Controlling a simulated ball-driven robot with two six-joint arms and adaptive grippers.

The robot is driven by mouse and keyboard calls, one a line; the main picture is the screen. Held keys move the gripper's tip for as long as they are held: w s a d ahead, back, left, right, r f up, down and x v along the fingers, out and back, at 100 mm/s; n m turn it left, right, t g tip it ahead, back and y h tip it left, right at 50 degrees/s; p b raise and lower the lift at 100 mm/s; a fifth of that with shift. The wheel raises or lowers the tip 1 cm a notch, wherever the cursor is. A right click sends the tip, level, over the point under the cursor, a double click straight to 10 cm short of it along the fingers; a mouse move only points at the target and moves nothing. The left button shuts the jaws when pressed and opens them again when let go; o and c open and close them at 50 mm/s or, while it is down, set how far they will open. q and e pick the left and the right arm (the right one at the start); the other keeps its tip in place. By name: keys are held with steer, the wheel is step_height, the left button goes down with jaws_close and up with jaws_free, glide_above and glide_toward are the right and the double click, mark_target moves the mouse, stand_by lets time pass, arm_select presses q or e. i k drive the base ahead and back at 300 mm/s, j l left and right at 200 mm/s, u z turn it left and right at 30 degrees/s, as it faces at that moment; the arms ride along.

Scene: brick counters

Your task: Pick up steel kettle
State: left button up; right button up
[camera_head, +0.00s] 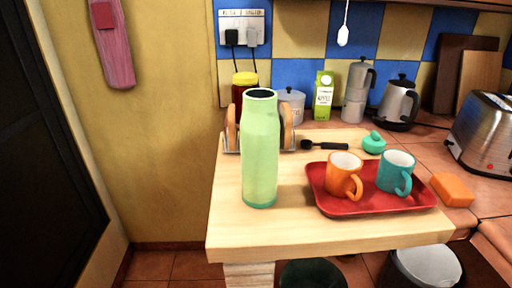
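The steel kettle (398,103) has a grey metal body, a black lid, a black handle on its right and a black base. It stands upright on the tiled counter at the back right, against the checked tile wall. A grey moka pot (355,94) stands just left of it. Neither of my grippers shows in the head view.
A green bottle (261,150) and a red tray (338,208) with two mugs stand on the wooden counter in front. A toaster (484,135) stands right of the kettle, with cutting boards (452,75) behind. A green carton (323,96) is left of the moka pot.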

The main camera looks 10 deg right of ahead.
mark_target(396, 104)
steer(key=z, duration=1.15)
steer(key=k+l, duration=0.05)
